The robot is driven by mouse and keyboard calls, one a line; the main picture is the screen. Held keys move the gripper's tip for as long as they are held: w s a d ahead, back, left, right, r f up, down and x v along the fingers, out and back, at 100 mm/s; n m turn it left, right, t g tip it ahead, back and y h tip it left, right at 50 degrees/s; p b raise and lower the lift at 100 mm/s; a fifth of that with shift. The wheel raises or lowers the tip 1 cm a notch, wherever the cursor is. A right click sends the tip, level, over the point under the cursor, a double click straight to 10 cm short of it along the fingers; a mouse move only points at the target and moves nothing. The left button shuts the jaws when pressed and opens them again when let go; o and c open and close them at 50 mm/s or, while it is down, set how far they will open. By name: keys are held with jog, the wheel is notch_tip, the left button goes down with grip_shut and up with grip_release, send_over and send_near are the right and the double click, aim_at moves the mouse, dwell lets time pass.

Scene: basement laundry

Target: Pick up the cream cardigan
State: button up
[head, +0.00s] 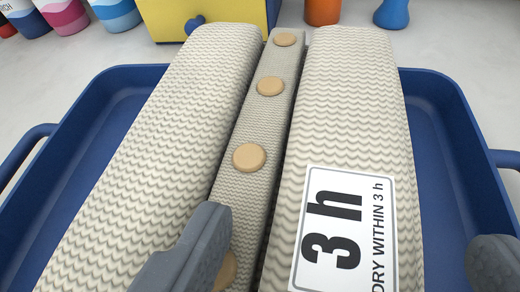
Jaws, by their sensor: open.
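The cream cardigan (345,110) lies folded in a blue tray (110,85) and fills the middle of the view. It has a knitted wavy pattern and a button strip with several tan buttons. A white label reading "3 h, DRY WITHIN 3 h" (345,232) is on its right half. My gripper (345,255) is open at the bottom of the view. Its left finger is over the cardigan near the button strip and hides part of a button. Its right finger is over the right side of the tray. I cannot tell whether either finger touches anything.
The tray has raised rims and side handles (25,150). Behind it on the pale surface stand a yellow and blue box (225,15), an orange item (322,10), a blue item (392,12) and several colourful containers (65,14) at the back left.

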aim_at(353, 183)
jog(key=shift+r+x, duration=0.1)
jog(key=shift+x, duration=1.15)
jog(key=shift+r+x, duration=0.15)
jog(key=shift+x, duration=1.1)
jog(key=shift+d, duration=0.15)
jog(key=c, duration=1.4)
jog(key=shift+o, duration=0.2)
jog(key=shift+w, duration=0.1)
jog(key=shift+r, duration=0.2)
jog(key=shift+c, duration=0.7)
jog(key=shift+r, duration=0.6)
notch_tip(353, 183, up, 2)
jog(key=shift+r, duration=0.1)
jog(key=s+a+b, duration=0.1)
jog(key=s, duration=0.3)
jog(key=s+a+b, duration=0.1)
jog(key=s+a, duration=0.1)
jog(key=s, duration=0.2)
jog(key=s+a+b, duration=0.1)
jog(key=s+a, duration=0.1)
jog(key=s, duration=0.3)
jog(key=shift+r, duration=0.35)
jog(key=s+b, duration=0.1)
jog(key=b, duration=0.1)
jog(key=s+b, duration=0.1)
jog(key=b, duration=0.1)
jog(key=shift+a+r, duration=0.2)
jog(key=shift+a, duration=0.1)
